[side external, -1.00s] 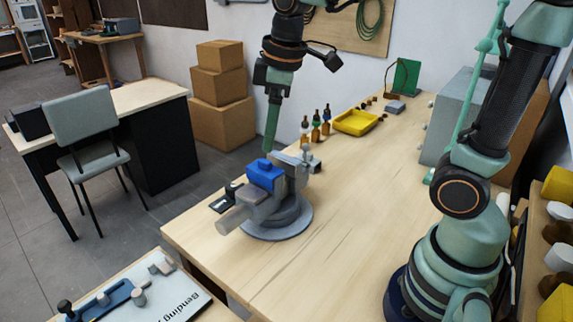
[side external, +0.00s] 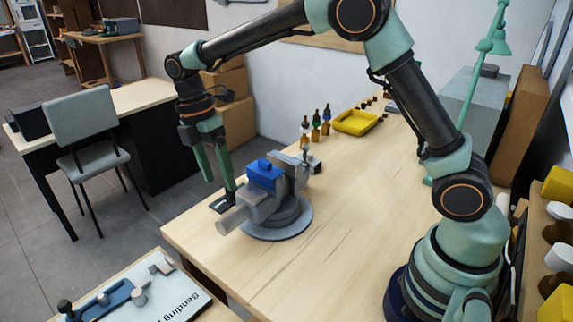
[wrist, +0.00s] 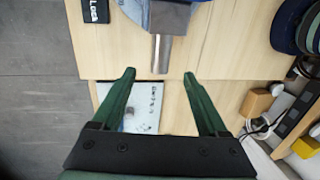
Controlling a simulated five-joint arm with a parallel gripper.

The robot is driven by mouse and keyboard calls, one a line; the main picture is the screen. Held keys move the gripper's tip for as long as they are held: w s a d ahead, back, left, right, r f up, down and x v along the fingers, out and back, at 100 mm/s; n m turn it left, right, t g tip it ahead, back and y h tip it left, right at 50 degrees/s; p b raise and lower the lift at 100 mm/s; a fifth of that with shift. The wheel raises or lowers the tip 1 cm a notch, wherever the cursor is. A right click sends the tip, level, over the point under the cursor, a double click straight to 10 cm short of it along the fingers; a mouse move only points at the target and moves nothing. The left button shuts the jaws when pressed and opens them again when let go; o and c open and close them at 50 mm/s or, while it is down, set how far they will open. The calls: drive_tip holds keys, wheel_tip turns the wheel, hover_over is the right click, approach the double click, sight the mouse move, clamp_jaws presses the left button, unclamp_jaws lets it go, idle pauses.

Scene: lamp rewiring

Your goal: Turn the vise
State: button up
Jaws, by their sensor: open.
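The grey vise (side external: 290,208) stands on a round plate near the left edge of the workbench, with a blue block (side external: 265,176) at its top. Its thick grey cylinder (side external: 233,218) points to the lower left, out to the bench edge. In the wrist view the vise's metal cylinder (wrist: 161,52) comes down from the top, its end near the gap between my fingertips. My gripper (side external: 219,186) is open and empty, pointing down on the vise's left side. Its two green fingers (wrist: 159,74) spread wide in the wrist view. Most of the vise is cut off there.
A small black label plate (side external: 222,203) lies left of the vise. A bending board (side external: 185,305) is on a separate surface at lower left. Small bottles (side external: 316,128) and a yellow tray (side external: 355,122) stand farther back. The bench right of the vise is clear.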

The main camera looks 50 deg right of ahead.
sight(229, 214)
drive_tip(key=f, duration=0.3)
drive_tip(key=s+f, duration=0.1)
drive_tip(key=f, duration=0.2)
drive_tip(key=s+f, duration=0.1)
drive_tip(key=f, duration=0.3)
drive_tip(key=shift+r, duration=0.1)
clamp_jaws()
idle(1.1)
